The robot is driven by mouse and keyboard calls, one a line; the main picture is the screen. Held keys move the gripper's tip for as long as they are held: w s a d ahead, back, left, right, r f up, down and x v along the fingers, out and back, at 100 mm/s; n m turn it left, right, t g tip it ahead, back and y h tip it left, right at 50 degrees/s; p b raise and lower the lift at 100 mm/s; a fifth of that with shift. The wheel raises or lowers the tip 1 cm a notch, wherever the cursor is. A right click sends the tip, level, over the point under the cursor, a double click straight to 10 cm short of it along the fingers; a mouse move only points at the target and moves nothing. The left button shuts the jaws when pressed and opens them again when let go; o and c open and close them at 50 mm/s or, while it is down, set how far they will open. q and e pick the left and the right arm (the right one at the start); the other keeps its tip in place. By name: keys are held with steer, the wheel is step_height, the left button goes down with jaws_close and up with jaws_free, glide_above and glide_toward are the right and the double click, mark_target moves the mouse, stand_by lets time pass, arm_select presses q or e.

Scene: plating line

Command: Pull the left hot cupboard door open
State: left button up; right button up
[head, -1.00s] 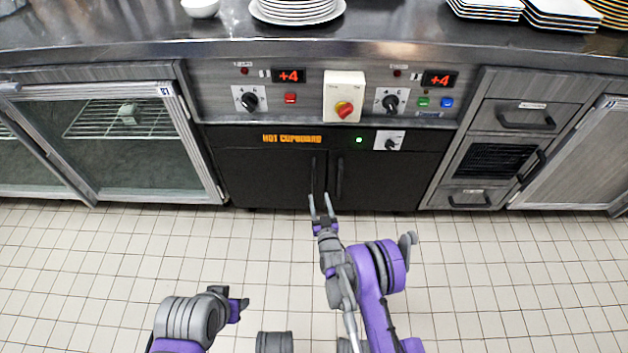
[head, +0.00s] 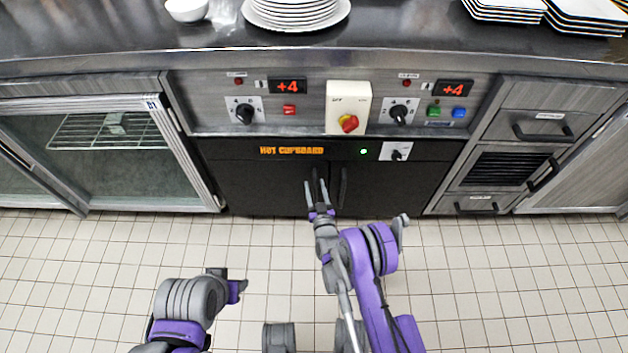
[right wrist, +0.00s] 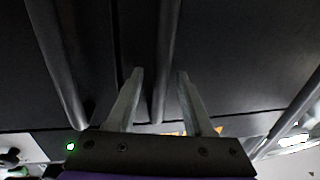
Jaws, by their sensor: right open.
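The hot cupboard has two black doors, both shut. The left door (head: 255,185) carries a dark vertical bar handle (head: 315,182) near the middle seam. My right gripper (head: 318,186) is open in front of this handle. In the right wrist view its two fingers (right wrist: 157,95) are apart, with the left door's handle (right wrist: 167,45) showing between them. I cannot tell if they touch it. The right door's handle (head: 343,187) is just to the right, and shows at left in the right wrist view (right wrist: 58,60). My left gripper (head: 240,288) is low over the floor, away from the cupboard.
A glass-fronted cabinet (head: 115,165) stands left and drawers (head: 540,125) right. Plates (head: 295,22) and a bowl (head: 187,9) are on the counter. The tiled floor (head: 520,290) in front is clear.

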steer(key=shift+s, duration=0.1)
steer(key=shift+c, duration=0.4)
jaws_close()
steer(key=shift+r, duration=0.1)
stand_by(0.8)
